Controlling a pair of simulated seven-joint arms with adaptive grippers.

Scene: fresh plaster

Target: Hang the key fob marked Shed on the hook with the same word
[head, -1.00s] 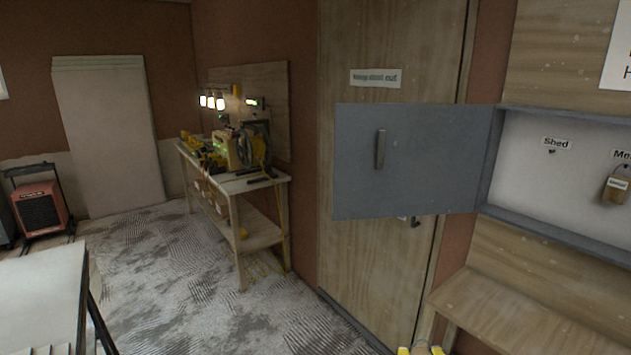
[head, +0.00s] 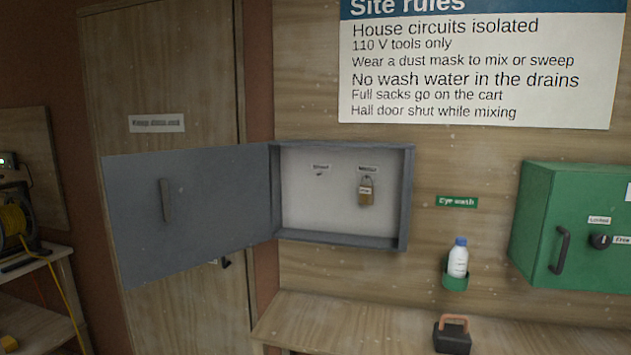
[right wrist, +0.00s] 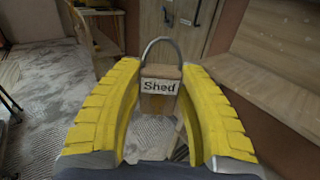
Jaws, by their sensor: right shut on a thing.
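The wooden key fob marked Shed (right wrist: 158,88), with a metal loop at its top, is between the yellow fingers of my right gripper (right wrist: 158,115) in the right wrist view. The loop points up and the label faces the camera. In the head view, the grey key cabinet (head: 410,200) on the wall has its door (head: 195,205) swung open to the left. Neither gripper shows in the head view.
A wooden bench (head: 350,322) runs below the cabinet, with a dark block with an orange handle (head: 453,338) on it. An eyewash bottle (head: 458,258) and a green box (head: 570,225) are on the wall to the right. The cabinet's open front is clear.

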